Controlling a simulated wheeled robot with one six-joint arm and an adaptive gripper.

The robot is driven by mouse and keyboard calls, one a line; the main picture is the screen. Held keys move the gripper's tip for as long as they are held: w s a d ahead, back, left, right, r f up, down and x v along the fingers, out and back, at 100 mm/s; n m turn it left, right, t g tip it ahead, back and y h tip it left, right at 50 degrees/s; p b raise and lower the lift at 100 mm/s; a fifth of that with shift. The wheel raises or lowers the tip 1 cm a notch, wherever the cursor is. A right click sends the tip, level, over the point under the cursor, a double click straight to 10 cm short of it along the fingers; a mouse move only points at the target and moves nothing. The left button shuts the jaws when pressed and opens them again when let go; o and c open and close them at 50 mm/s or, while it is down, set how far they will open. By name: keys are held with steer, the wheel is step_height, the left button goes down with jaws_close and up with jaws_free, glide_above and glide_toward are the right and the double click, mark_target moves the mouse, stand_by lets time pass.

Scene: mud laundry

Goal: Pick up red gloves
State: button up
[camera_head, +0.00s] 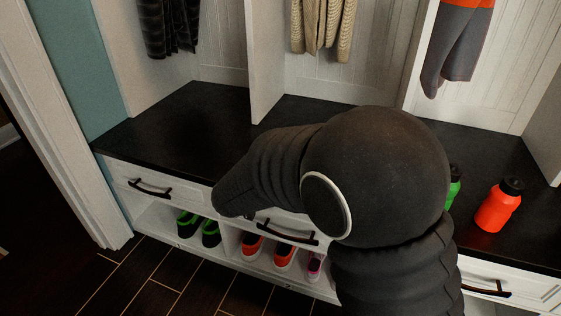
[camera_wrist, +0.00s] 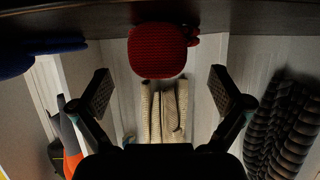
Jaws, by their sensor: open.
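A red knitted glove (camera_wrist: 158,50) shows in the wrist view at the top centre, against a dark surface. It has a rounded body with a small lobe at its right; I cannot tell whether a second glove is behind it. My gripper (camera_wrist: 161,92) is open, with its two dark fingers wide apart and nothing between them. The glove lies ahead of the fingers, centred across the gap and not touching either. In the head view the red glove does not show, and my own arm blocks much of the middle of the bench.
The dark bench top (camera_head: 185,128) is clear at the left. A red bottle (camera_head: 498,205) and a green bottle (camera_head: 454,186) stand at its right. A blue item (camera_wrist: 40,55) sits left of the glove. Clothes hang behind; shoes (camera_head: 285,257) fill cubbies below.

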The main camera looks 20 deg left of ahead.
steer(key=x, duration=0.2)
steer(key=f+b+x, duration=0.1)
steer(key=x, duration=0.1)
steer(key=shift+s+a, duration=0.1)
steer(key=shift+w+f, duration=0.1)
steer(key=shift+w, duration=0.4)
steer(key=c, duration=1)
